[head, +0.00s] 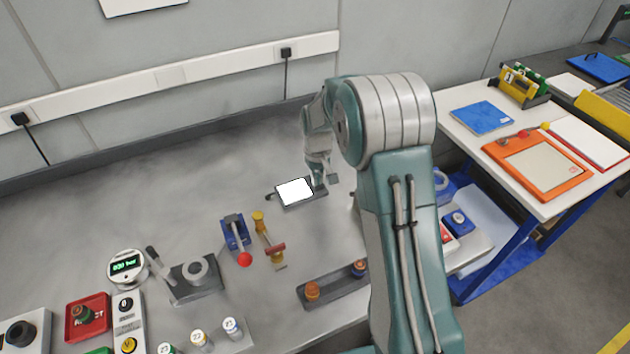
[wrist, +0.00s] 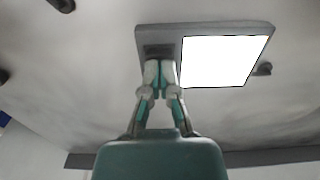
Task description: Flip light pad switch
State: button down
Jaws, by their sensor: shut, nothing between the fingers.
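The light pad (head: 294,191) is a dark slab with a bright white lit panel, lying on the grey bench. It also shows in the wrist view (wrist: 225,62). A dark switch (wrist: 159,50) sits at the end of the pad beside the lit panel. My gripper (wrist: 160,68) is shut and empty, its fingertips at the switch's edge; I cannot tell whether they touch it. In the head view my gripper (head: 318,184) is at the pad's right end, and the arm partly hides that area.
A blue lever device (head: 235,232) with a red knob and a yellow-handled valve (head: 262,229) stand in front of the pad. A grey bar with orange knobs (head: 335,285) lies near the bench's front edge. The bench behind the pad is clear.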

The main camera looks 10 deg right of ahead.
jog(key=shift+f, duration=0.3)
jog(key=shift+r, duration=3.5)
